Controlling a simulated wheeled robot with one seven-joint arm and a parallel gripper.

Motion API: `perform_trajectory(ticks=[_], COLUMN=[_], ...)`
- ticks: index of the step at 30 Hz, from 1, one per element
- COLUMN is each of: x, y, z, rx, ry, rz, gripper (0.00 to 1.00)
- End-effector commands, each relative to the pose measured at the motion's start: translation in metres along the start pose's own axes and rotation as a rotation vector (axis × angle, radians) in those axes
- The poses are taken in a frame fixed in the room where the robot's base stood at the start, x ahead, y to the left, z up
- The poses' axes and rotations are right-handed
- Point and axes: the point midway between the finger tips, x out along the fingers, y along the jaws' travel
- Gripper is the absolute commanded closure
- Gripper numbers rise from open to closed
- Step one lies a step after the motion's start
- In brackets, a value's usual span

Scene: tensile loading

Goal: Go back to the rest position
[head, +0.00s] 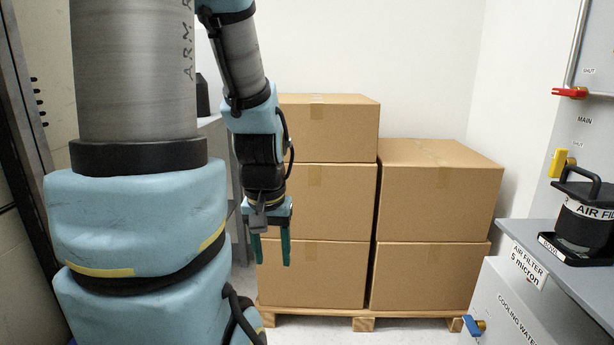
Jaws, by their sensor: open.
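My gripper (270,250) hangs pointing down near the middle of the head view. Its two green fingers are apart and nothing shows between them. It appears in front of the stacked cardboard boxes, in free air. My arm, in blue covers and grey tubes, fills the left side of the view and hides what is behind it.
Cardboard boxes (433,200) stand stacked on a wooden pallet (365,322) at the back. Some floor shows near the pallet.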

Motion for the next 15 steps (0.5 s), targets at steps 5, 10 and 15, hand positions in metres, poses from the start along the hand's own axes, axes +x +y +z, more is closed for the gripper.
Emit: perform_trajectory(ticks=[5,10,15], x=[-0.074,-0.126,-0.175], y=[0.000,0.001,0.001], z=[-0.010,-0.018,-0.025], rx=[0.000,0.000,0.000], ry=[0.000,0.000,0.000], rz=[0.000,0.000,0.000], gripper=[0.47,0.47,0.47])
